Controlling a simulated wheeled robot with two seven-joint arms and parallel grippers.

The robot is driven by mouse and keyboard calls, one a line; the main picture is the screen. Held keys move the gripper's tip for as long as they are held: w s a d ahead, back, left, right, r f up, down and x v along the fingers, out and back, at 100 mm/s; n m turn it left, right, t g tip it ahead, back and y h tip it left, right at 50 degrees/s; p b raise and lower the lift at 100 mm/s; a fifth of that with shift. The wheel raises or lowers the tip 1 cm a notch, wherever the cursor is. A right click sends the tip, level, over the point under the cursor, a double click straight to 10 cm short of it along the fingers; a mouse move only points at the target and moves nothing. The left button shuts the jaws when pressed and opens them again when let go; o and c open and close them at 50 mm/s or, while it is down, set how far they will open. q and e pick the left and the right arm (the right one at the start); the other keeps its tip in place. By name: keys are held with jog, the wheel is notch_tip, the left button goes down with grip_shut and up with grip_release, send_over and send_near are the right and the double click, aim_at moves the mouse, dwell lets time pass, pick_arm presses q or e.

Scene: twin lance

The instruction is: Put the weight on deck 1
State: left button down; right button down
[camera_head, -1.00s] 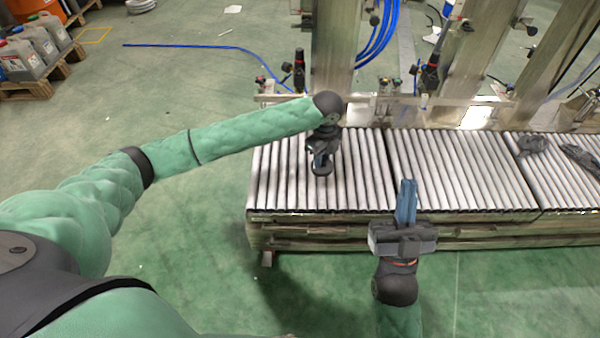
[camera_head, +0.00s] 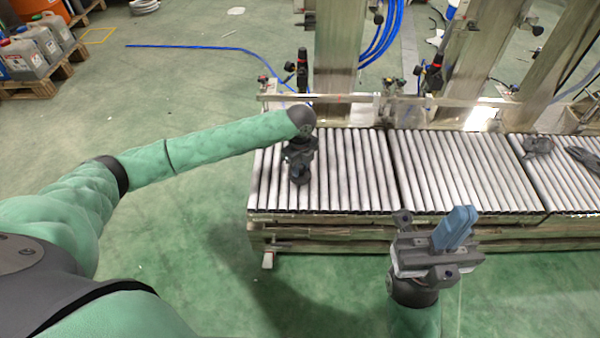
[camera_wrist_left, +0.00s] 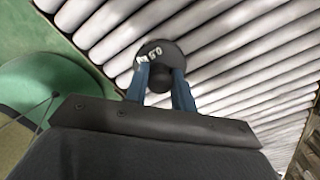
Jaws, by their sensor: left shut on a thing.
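The weight (camera_wrist_left: 158,60) is a dark round disc with a knob and white markings, seen in the left wrist view. My left gripper (camera_head: 299,168) is shut on its knob, between two blue fingers (camera_wrist_left: 160,85). In the head view the weight (camera_head: 300,179) is over the left roller section, near its left end; I cannot tell whether it touches the rollers. No deck label is readable, so I cannot tell which part is deck 1. My right gripper (camera_head: 455,229) is empty in front of the conveyor, its blue fingers close together.
The roller conveyor (camera_head: 350,185) runs in sections to the right. Dark objects (camera_head: 538,146) lie on the right section. Metal posts (camera_head: 337,45) and a rail with fittings stand behind the rollers. The middle section (camera_head: 450,170) is clear.

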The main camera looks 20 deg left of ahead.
pick_arm(q)
notch_tip(320, 180, down, 3)
jog(key=shift+r+b, duration=0.1)
jog(key=shift+b, duration=0.2)
jog(key=c, duration=1.2)
grip_release()
jog(key=shift+o, duration=0.2)
